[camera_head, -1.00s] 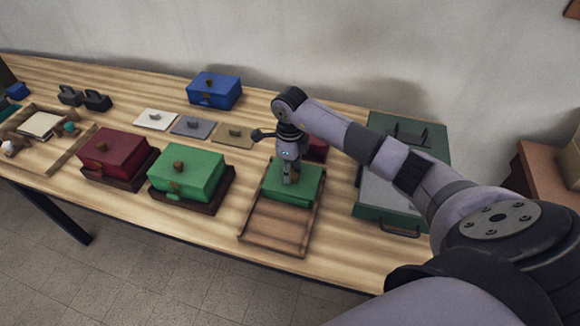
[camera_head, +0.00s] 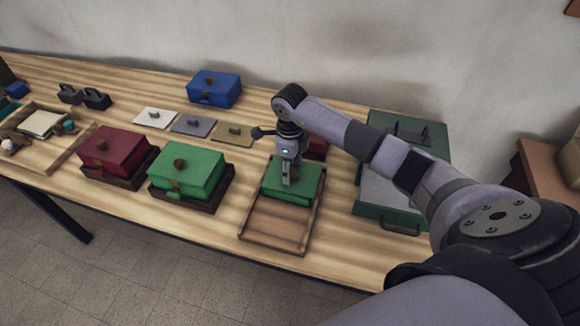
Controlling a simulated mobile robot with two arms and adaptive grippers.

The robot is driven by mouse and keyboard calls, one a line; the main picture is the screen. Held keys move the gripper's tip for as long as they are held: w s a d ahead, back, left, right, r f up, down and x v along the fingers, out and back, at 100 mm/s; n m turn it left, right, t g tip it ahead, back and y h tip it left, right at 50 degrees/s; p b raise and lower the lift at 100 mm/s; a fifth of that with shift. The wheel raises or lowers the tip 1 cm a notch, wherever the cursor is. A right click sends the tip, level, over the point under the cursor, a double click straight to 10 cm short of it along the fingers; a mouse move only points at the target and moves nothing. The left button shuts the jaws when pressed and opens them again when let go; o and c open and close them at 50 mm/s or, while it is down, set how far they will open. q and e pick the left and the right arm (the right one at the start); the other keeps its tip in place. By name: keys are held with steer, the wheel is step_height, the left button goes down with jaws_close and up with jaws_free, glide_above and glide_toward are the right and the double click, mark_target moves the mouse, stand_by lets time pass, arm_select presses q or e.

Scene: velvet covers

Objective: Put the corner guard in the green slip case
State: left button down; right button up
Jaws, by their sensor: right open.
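A green box (camera_head: 188,172) with a brown knob on top and a green tab in front sits on a dark base at the table's middle. A second green block or cover (camera_head: 307,184) lies at the back end of a wooden tray. My right gripper (camera_head: 287,181) is open and points down over it; the fingers hide part of its top, and I cannot tell whether they touch it. I cannot tell which green piece is the slip case. I cannot make out the corner guard for sure. My left gripper is out of view.
The wooden tray (camera_head: 272,228) is bare in front. A dark red box (camera_head: 114,152) and a blue box (camera_head: 214,88) stand to the left. Small knobbed plates (camera_head: 194,126) lie behind. A large green case (camera_head: 387,218) is at the right. A tray (camera_head: 71,157) holds small items at far left.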

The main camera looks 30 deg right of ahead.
step_height(320, 180, up, 12)
steer(key=b, duration=0.3)
